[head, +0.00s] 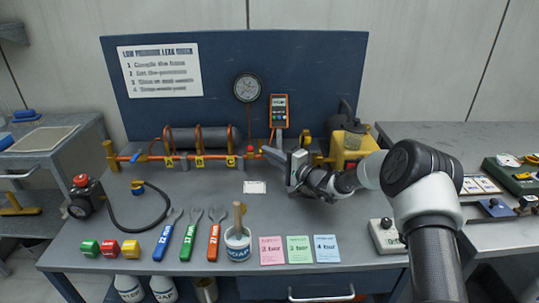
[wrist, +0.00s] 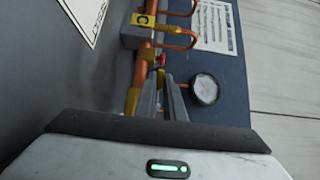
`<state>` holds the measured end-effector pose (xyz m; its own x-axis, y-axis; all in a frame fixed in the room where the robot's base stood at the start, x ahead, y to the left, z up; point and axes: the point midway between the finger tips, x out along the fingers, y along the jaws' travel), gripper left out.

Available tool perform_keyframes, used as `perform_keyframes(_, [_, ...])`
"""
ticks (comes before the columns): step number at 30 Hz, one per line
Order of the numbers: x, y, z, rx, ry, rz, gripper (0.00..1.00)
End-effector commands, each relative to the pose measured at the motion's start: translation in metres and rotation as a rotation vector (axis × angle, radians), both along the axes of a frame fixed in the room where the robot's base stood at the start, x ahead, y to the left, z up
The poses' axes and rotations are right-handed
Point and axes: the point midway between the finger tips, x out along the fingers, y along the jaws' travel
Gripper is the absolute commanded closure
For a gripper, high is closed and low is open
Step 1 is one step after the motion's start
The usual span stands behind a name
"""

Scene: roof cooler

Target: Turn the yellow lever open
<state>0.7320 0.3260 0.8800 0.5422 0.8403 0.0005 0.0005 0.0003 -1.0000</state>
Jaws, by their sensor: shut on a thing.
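The orange pipe assembly (head: 130,158) runs along the back of the bench, with yellow tags under its loops. My gripper (head: 268,152) is at its right end, just right of a small red part (head: 250,148).
A round gauge (head: 247,87) and an orange meter (head: 279,110) stand behind the pipe. A yellow machine (head: 349,145) is close to the right of my gripper. The bench middle is mostly clear.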

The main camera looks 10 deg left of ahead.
Motion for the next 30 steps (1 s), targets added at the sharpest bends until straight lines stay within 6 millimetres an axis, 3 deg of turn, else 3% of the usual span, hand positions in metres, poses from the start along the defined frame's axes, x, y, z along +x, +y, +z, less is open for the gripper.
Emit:
perform_keyframes(12, [0.004,0.011,0.001,0.005,-0.004,-0.221,1.00])
perform_keyframes(26, [0.005,0.010,0.002,0.002,-0.002,-0.264,1.00])
perform_keyframes(27, [0.005,0.010,0.002,0.002,-0.002,-0.264,0.84])
perform_keyframes(30, [0.005,0.010,0.002,0.002,-0.001,-0.264,0.83])
